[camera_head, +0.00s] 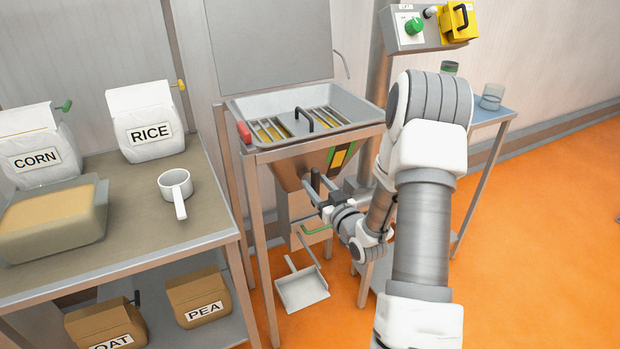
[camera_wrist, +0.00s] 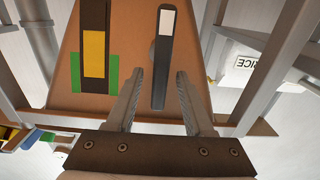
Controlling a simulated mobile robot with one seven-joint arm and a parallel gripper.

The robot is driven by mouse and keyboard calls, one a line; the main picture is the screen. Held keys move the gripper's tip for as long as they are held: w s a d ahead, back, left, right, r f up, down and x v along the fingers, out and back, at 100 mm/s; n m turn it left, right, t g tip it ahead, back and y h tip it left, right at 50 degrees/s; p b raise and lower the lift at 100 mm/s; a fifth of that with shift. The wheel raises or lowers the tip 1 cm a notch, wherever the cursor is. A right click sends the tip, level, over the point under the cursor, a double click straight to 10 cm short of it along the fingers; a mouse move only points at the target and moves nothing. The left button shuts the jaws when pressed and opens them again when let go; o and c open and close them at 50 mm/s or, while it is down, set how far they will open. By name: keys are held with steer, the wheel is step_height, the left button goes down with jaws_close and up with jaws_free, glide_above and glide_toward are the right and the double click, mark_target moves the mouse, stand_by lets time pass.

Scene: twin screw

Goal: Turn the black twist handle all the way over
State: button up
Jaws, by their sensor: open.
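The black twist handle (camera_wrist: 161,58) is a long bar with a pale patch at one end, mounted on a brown sloped panel (camera_wrist: 212,22) of the hopper. In the wrist view it stands nearly upright, and its lower part lies between my fingers. My gripper (camera_wrist: 159,72) is open, with one finger on each side of the bar and a gap visible on both sides.
A yellow-and-green gauge strip (camera_wrist: 94,55) is beside the handle. The hopper's metal legs frame the space around my gripper. A white scoop pan (camera_head: 302,289) lies on the floor below. A table (camera_head: 215,226) with rice and corn bags stands at left.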

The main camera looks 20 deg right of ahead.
steer(key=shift+w+a, duration=0.1)
steer(key=shift+w, duration=2.1)
steer(key=shift+c, duration=0.3)
jaws_close()
